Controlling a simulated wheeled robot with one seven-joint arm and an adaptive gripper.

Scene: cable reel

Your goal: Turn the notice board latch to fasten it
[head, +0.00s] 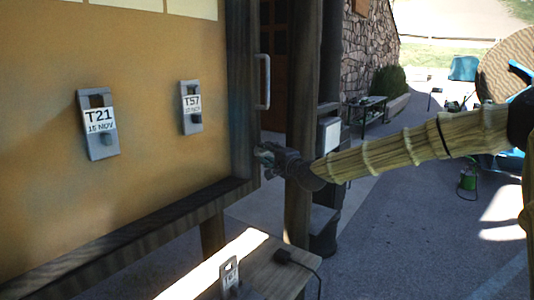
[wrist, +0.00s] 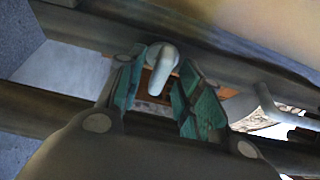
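The notice board (head: 148,60) fills the left of the head view, with a tan face and a dark wooden frame (head: 242,100). The latch (wrist: 161,68) is a pale, rounded, bent lever on the frame in the wrist view. My gripper (head: 264,155) is at the right edge of the frame, below a pale bar handle (head: 266,82). In the wrist view its two teal-padded fingers are apart, one on each side of the latch. A narrow gap seems to show beside the lever; I cannot tell whether either pad touches it. In the head view my gripper hides the latch.
Tags T21 (head: 99,124) and T57 (head: 191,107) hang on the board. A wooden bench (head: 265,262) with another tag (head: 229,276) stands below. A wooden post (head: 299,120) stands just behind my gripper. Open paving (head: 420,240) lies to the right.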

